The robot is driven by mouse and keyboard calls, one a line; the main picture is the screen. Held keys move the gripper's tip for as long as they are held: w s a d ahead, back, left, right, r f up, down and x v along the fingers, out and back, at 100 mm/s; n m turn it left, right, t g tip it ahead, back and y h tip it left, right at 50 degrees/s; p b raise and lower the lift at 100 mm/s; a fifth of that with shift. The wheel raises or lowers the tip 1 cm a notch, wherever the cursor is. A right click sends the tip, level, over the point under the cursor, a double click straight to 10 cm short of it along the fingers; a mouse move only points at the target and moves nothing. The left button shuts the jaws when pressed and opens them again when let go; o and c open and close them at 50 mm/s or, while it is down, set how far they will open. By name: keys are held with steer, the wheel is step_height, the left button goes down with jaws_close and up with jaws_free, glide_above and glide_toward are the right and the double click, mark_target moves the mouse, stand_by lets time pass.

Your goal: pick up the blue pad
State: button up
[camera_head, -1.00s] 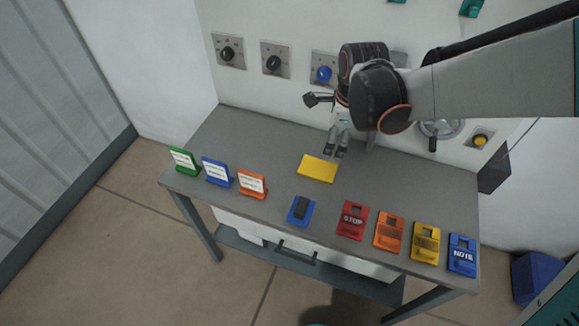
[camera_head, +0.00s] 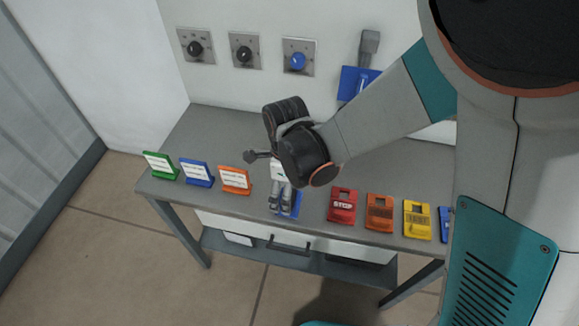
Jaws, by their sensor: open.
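The blue pad (camera_head: 297,205) lies at the front edge of the grey table, between the orange stand and the red STOP tag. Its dark raised middle, seen earlier, is now covered by my gripper (camera_head: 281,210). My gripper points down over the pad with its fingers apart. Blue shows to the right of the fingers and between them. I cannot tell whether the fingers touch the pad.
Green (camera_head: 161,165), blue (camera_head: 197,172) and orange (camera_head: 235,179) stands are left of my gripper. Red (camera_head: 342,206), orange (camera_head: 379,212) and yellow (camera_head: 417,220) tags lie to the right. Wall knobs and a blue plate (camera_head: 352,82) are behind. My arm covers the right side.

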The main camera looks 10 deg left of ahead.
mark_target(296, 197)
steer(key=shift+w+d+f+b, duration=0.15)
steer(key=shift+f+b, duration=0.3)
steer(key=shift+f, duration=0.55)
steer(key=shift+w+f+b, duration=0.1)
steer(key=shift+f+b, duration=0.35)
steer(key=shift+f, duration=0.6)
steer(key=shift+w+d+f+b, duration=0.15)
steer(key=shift+f+b, duration=0.3)
steer(key=shift+f, duration=0.55)
steer(key=shift+r, duration=0.1)
steer(key=shift+c, duration=0.3)
steer(key=shift+s, duration=0.1)
steer(key=c, duration=1.1)
